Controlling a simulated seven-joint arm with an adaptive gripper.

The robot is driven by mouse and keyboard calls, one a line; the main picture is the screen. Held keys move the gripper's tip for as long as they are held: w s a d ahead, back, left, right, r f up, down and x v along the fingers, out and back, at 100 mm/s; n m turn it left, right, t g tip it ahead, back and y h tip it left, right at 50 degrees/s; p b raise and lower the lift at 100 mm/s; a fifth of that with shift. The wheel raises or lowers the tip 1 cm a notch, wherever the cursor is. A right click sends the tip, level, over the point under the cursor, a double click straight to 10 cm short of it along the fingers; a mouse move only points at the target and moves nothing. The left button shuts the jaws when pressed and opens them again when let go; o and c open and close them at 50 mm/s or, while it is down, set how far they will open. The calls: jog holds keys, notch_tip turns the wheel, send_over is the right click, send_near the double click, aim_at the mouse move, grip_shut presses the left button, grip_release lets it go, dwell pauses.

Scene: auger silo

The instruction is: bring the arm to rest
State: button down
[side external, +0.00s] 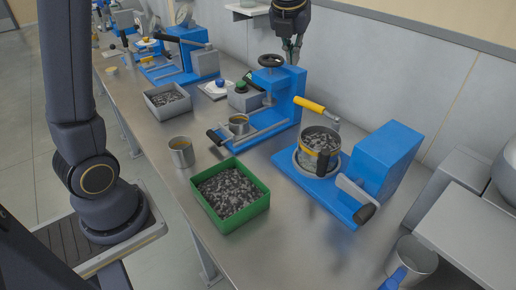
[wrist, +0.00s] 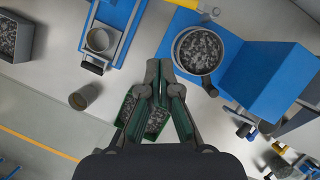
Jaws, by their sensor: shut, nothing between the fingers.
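My gripper (side external: 291,50) hangs high over the back of the bench in the side external view, above the blue press with the black handwheel. Its fingers point down, shut and empty. In the wrist view my gripper (wrist: 159,68) covers part of a green tray (wrist: 127,106). That green tray (side external: 264,204) holds dark grey chips and sits near the bench's front edge. My gripper is well clear of the bench top and touches nothing that I can see.
The blue press (side external: 291,90) stands mid-bench. A metal cup (side external: 181,152) and grey tray (side external: 156,106) stand left. Another cup (side external: 411,262) stands front right. A wall (side external: 400,60) runs behind.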

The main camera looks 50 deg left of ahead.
jog(key=s+r+n+t, duration=0.1)
jog(key=s+r+n, duration=0.1)
jog(key=s+n, duration=0.55)
jog(key=s+r+n+t, duration=0.15)
jog(key=s+n, duration=0.35)
jog(key=s, duration=0.5)
jog(key=s+f+n+h, duration=0.2)
jog(key=s+f+n, duration=0.5)
jog(key=n, duration=1.1)
jog(key=shift+s+f+g, duration=0.15)
jog(key=shift+s+g, duration=0.3)
jog(key=shift+s, duration=0.25)
